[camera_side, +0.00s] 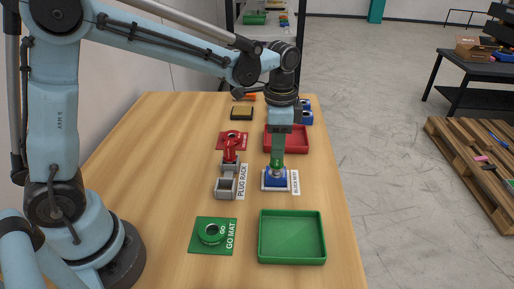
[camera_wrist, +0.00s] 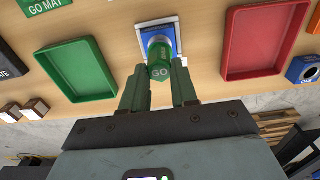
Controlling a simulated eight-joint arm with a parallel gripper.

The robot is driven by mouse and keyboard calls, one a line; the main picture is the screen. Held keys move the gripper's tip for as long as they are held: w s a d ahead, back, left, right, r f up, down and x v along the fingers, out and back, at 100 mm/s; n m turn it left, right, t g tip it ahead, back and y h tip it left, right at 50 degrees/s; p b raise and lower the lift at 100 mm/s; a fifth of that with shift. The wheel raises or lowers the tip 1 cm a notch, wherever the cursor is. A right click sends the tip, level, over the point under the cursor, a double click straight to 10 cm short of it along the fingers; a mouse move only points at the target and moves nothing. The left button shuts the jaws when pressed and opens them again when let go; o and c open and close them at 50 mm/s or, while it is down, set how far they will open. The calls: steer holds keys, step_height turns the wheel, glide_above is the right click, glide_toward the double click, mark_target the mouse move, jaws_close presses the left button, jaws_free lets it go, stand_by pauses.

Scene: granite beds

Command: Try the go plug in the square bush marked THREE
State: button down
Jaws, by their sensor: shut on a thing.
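My gripper (camera_side: 278,152) is shut on the green go plug, whose hexagonal end marked GO (camera_wrist: 160,73) shows between the fingers in the wrist view. The plug points down at a blue block (camera_side: 275,182), its silver end at the block's bore. I cannot tell how far it is in. The block sits on the white nest labelled BLOCK NEST (camera_side: 295,182); the block also shows in the wrist view (camera_wrist: 177,41). No THREE marking is legible on it.
A green tray (camera_side: 292,261) is in front and a red tray (camera_side: 304,139) behind. The plug rack (camera_side: 226,188), with a red plug (camera_side: 230,151), stands left. The GO mat (camera_side: 198,246) bears a green ring (camera_side: 211,234). More blue blocks (camera_side: 307,117) stand at the back right.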

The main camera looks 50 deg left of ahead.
steer(key=shift+f, duration=0.15)
steer(key=shift+r, duration=0.2)
steer(key=shift+r, duration=0.45)
steer(key=shift+f, duration=0.65)
stand_by(1.5)
steer(key=shift+r, duration=0.1)
steer(key=shift+r, duration=1.85)
